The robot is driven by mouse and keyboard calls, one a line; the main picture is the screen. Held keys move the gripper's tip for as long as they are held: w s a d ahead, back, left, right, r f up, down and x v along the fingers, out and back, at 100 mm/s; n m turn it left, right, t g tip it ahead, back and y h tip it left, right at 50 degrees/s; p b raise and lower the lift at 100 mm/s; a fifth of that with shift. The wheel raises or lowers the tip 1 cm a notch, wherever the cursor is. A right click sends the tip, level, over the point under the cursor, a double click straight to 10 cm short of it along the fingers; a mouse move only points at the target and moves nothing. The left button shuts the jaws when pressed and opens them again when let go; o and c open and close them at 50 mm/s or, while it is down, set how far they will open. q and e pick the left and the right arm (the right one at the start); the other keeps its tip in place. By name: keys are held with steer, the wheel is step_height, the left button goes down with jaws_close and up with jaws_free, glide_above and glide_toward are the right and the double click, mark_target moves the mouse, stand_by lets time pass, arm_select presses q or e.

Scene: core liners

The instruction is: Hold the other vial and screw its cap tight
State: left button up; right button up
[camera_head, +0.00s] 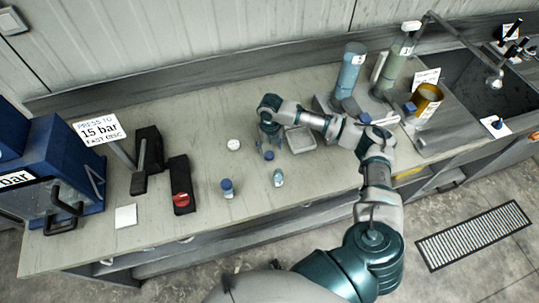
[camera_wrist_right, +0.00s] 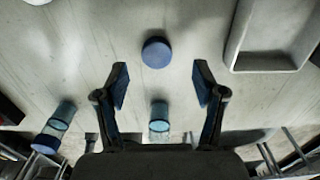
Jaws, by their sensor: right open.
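My right gripper (camera_head: 272,142) points down over the middle of the counter, and its spread fingers show in the right wrist view (camera_wrist_right: 160,80). It is open and empty. A loose blue cap (camera_head: 269,156) lies on the counter just by the fingertips; in the right wrist view the cap (camera_wrist_right: 156,52) is just beyond the gap between them. An uncapped clear vial (camera_head: 279,178) stands in front of the cap and also shows between the fingers (camera_wrist_right: 159,118). A vial with a blue cap (camera_head: 227,189) stands to its left, also in the right wrist view (camera_wrist_right: 58,124). My left gripper is not visible.
A grey tray (camera_head: 300,140) lies right of the gripper. A white round item (camera_head: 233,145) lies to its left. A black device with a red knob (camera_head: 181,192) and a blue press (camera_head: 65,165) stand further left. Tall cylinders (camera_head: 349,72) and a sink (camera_head: 490,85) are right.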

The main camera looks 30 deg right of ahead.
mark_target(269, 154)
steer(key=f, duration=0.4)
steer(key=shift+a+f, duration=0.1)
steer(key=shift+a, duration=0.1)
steer(key=c, duration=0.8)
